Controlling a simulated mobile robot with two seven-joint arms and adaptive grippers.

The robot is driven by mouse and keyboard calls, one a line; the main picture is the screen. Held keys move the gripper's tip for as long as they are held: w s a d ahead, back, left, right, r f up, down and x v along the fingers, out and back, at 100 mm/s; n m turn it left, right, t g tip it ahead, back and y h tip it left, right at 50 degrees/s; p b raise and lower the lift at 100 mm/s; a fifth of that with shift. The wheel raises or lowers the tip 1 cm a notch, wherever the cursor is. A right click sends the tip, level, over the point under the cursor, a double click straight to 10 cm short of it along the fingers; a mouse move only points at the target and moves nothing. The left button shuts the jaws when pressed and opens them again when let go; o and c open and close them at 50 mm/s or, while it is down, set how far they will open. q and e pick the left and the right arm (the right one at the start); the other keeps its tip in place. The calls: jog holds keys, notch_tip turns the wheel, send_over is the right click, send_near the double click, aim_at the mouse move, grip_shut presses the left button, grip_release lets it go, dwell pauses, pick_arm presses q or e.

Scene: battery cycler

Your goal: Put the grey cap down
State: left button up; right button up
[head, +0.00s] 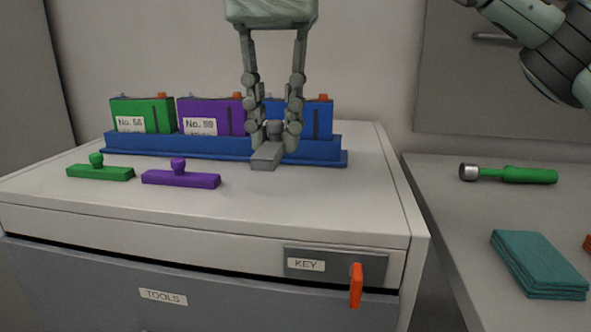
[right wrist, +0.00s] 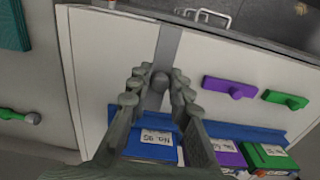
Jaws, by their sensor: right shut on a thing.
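The grey cap (head: 266,157) is a flat bar with a round knob. My right gripper (head: 274,130) comes down from the top of the head view, shut on the cap's knob. The cap points towards the front, before the blue battery (head: 322,118); I cannot tell whether it touches the cabinet top (head: 110,212). In the right wrist view the grey cap (right wrist: 170,45) extends beyond the fingertips (right wrist: 159,78). A green cap (head: 100,172) and a purple cap (head: 181,179) lie to its left, knobs up. My left gripper is not in view.
A blue tray (head: 223,153) holds green (head: 141,112), purple (head: 211,112) and blue batteries. An orange key (head: 356,285) sticks out of the cabinet front. The right-hand table bears a green-handled tool (head: 525,175) and teal cloths (head: 538,263). The cabinet top's front right is clear.

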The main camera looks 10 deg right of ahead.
aim_at(296, 193)
jog(key=w+d+f, duration=0.2)
jog(key=shift+d, duration=0.4)
jog(key=shift+f, duration=0.25)
notch_tip(296, 193, down, 3)
jog(key=shift+f+b, duration=0.1)
jog(key=shift+b, duration=0.25)
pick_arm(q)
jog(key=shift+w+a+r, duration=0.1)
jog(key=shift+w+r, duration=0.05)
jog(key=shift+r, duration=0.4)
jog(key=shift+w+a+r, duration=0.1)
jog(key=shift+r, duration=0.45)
pick_arm(e)
jog(key=shift+f, duration=0.15)
jog(key=shift+f, duration=0.1)
jog(key=o, duration=0.9)
jog(key=shift+c, duration=0.2)
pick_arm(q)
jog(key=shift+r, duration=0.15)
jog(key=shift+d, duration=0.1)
